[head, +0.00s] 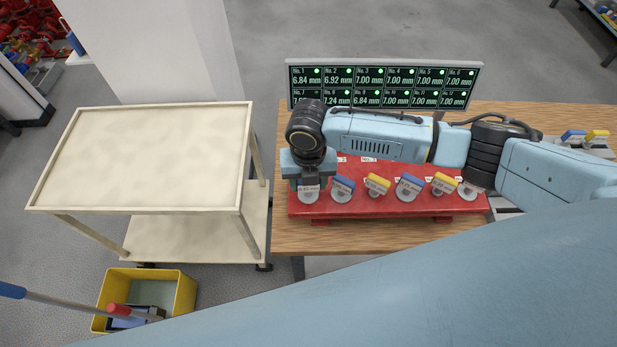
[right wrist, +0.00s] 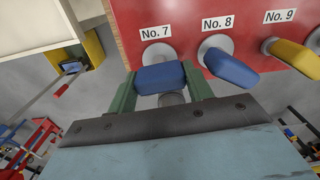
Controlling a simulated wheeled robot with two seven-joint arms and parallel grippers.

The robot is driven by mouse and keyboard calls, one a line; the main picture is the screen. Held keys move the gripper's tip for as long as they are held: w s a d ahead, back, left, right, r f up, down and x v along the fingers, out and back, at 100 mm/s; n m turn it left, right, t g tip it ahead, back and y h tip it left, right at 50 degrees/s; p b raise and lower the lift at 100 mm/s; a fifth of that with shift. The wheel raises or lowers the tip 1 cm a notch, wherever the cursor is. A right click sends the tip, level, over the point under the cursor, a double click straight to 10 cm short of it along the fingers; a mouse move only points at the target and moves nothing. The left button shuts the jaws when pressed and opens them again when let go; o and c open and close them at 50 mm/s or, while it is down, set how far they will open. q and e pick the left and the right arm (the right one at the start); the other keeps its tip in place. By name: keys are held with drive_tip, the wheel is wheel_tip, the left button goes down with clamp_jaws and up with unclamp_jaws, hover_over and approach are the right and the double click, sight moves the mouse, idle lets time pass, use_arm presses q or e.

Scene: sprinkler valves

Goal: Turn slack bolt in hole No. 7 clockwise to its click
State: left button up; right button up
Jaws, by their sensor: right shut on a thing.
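The red block (head: 340,206) lies on the wooden bench, with a row of blue and yellow bolt handles along its front. My right gripper (head: 309,180) is at the left end of this row. In the right wrist view, its two green fingers (right wrist: 161,88) are shut on the blue handle of the No. 7 bolt (right wrist: 160,77), one finger on each side. The handle sits just below the No. 7 label (right wrist: 156,31). The blue No. 8 handle (right wrist: 229,67) is tilted beside it. My left gripper is not in view.
A display panel (head: 383,84) stands behind the block; the No. 7 reading is partly hidden by my right arm. A yellow No. 9 handle (right wrist: 296,56) is further right. A cream cart (head: 150,158) and a yellow bin (head: 181,300) stand left of the bench (head: 375,237).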

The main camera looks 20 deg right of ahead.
drive_tip(key=shift+s+m+p, duration=0.15)
drive_tip(key=shift+m+p, duration=0.45)
drive_tip(key=shift+p, duration=0.05)
drive_tip(key=shift+m, duration=0.6)
drive_tip(key=shift+f+m, duration=0.1)
drive_tip(key=shift+m, duration=1.3)
drive_tip(key=shift+m, duration=0.6)
drive_tip(key=o, duration=1.1)
